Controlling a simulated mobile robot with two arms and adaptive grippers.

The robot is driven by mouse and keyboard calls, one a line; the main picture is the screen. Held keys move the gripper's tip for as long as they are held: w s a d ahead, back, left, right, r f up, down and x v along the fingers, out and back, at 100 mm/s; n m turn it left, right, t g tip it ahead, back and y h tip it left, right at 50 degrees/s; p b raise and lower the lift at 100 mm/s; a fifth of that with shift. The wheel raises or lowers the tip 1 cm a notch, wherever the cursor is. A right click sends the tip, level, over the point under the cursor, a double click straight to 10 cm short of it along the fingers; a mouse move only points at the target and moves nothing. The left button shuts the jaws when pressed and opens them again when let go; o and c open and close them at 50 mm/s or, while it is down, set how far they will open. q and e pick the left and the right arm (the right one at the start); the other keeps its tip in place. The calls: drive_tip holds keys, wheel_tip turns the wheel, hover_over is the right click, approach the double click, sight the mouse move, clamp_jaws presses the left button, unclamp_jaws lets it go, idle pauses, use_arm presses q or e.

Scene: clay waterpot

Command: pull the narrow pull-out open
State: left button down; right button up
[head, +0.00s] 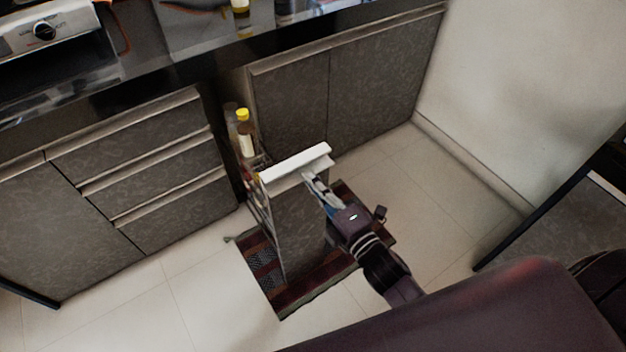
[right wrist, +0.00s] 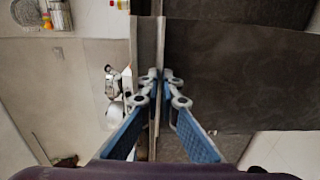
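The narrow pull-out (head: 300,228) stands well out from the cabinet row, with its dark front panel and pale top edge facing me. Bottles with a yellow cap (head: 245,135) show behind the panel, inside it. My right gripper (head: 312,182) is at the top of the front panel. In the right wrist view, its blue-padded fingers (right wrist: 161,78) are close together on either side of the thin lip along the panel's top (right wrist: 161,40). The exact contact at the tips is small. My left gripper is not in view.
A striped rug (head: 262,268) lies under the pull-out. Closed drawers (head: 150,165) are to the left and closed cabinet doors (head: 345,95) to the right. A dark-framed piece of furniture (head: 570,215) stands at right. Tiled floor (head: 195,290) is free at the lower left.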

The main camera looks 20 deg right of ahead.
drive_tip(key=o, duration=0.5)
drive_tip(key=shift+a, duration=0.35)
drive_tip(key=shift+c, duration=0.2)
drive_tip(key=shift+d, duration=0.1)
drive_tip(key=v, duration=1.2)
